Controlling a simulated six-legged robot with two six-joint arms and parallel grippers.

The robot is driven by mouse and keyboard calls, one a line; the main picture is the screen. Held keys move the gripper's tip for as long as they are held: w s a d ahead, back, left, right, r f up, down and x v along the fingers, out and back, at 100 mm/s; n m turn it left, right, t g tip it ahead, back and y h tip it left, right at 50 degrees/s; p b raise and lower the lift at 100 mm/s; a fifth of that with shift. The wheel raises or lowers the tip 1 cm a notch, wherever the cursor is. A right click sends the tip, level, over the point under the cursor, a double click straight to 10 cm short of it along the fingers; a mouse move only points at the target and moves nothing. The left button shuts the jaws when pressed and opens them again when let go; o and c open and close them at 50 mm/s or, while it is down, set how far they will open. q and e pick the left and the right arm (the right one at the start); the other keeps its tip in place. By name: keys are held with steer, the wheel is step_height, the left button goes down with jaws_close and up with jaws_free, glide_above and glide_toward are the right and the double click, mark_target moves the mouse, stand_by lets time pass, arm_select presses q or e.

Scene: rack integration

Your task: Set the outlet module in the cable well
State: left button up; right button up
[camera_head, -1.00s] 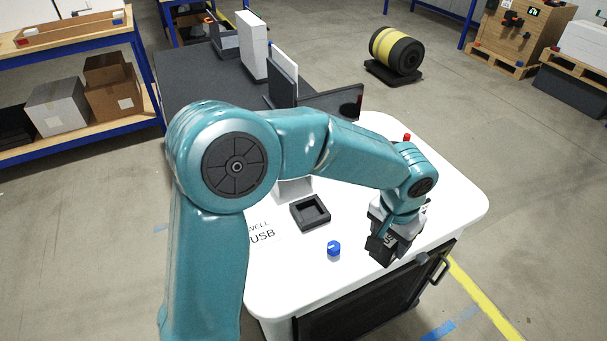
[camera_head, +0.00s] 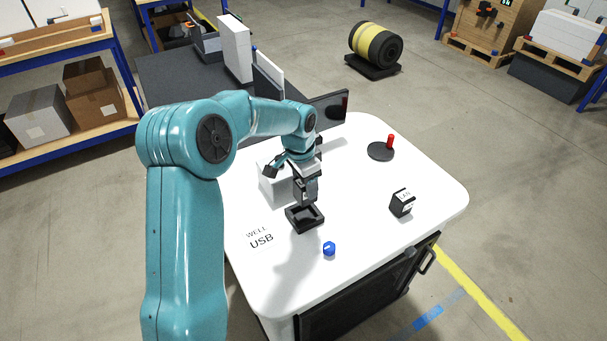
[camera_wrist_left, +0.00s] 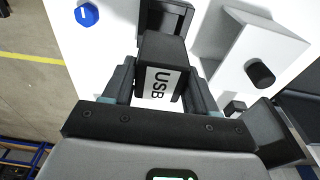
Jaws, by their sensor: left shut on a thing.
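My left gripper (camera_head: 306,189) is shut on a black outlet module (camera_wrist_left: 165,55) with a white USB label facing the wrist camera. The gripper also shows in the left wrist view (camera_wrist_left: 160,88), one finger on each side of the module. The cable well, a square black frame (camera_head: 305,221) with a recess, sits on the white table near the printed words WELL and USB. The held module is over the well's far part in the head view. The frames do not settle whether it touches the well. My right gripper is not in view.
A second black module labelled LAN (camera_head: 402,203) stands to the right. A blue knob (camera_head: 329,248) lies in front of the well. A white block (camera_head: 272,183) stands behind it. A dark disc with a red handle (camera_head: 381,151) is at the back right.

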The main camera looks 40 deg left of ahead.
arm_select(q)
steer(key=shift+a, duration=0.25)
steer(key=shift+d, duration=0.1)
steer(key=shift+f+b, duration=0.75)
steer(key=shift+f, duration=0.05)
step_height(320, 180, down, 6)
steer(key=b, duration=0.5)
steer(key=shift+f, duration=0.25)
steer(key=shift+f, duration=0.3)
steer(key=o, duration=1.2)
